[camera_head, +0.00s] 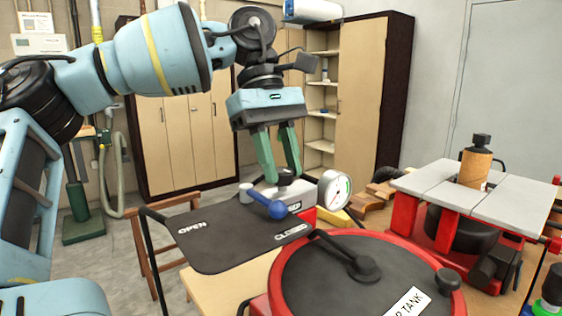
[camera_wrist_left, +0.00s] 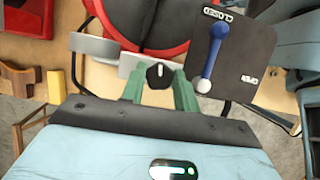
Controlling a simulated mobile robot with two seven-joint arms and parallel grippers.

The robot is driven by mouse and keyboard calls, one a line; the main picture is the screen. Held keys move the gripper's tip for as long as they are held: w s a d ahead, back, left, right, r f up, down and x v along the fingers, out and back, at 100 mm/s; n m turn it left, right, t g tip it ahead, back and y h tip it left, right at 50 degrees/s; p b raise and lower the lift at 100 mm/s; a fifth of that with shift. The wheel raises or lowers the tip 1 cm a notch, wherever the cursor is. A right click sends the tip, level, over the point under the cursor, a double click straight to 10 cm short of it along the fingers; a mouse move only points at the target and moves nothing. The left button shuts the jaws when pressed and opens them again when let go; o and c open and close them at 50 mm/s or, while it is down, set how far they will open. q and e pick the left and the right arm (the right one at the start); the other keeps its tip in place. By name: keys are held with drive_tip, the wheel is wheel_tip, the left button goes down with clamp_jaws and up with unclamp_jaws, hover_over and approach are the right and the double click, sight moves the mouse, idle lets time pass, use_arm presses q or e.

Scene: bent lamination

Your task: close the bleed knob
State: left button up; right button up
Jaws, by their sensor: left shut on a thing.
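The bleed knob is a small black knob (camera_head: 286,173) on a pale block behind the black plate. It also shows in the left wrist view (camera_wrist_left: 158,73), with a small white mark on its top. My left gripper (camera_head: 284,178) points down over it, its two green fingers on either side of the knob. In the left wrist view the gripper (camera_wrist_left: 159,88) has the knob between its fingertips, shut on it. The fingers partly hide the knob's sides. My right gripper is not in view.
A blue-ended lever (camera_head: 277,209) lies over a black plate (camera_head: 215,245) marked OPEN and CLOSED, close to my left fingers. A round gauge (camera_head: 335,190) stands right of the knob. A red-rimmed tank (camera_head: 300,290) is in front. A grey-topped red machine (camera_head: 480,195) stands at the right.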

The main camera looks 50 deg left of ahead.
use_arm(q)
drive_tip(key=shift+m+g, duration=0.3)
drive_tip(key=shift+m, duration=0.7)
drive_tip(key=o, duration=1)
drive_tip(key=shift+c, duration=0.2)
drive_tip(key=shift+r, duration=0.1)
drive_tip(key=v, duration=0.7)
drive_tip(key=shift+r, duration=0.35)
drive_tip(key=shift+w+a, duration=0.1)
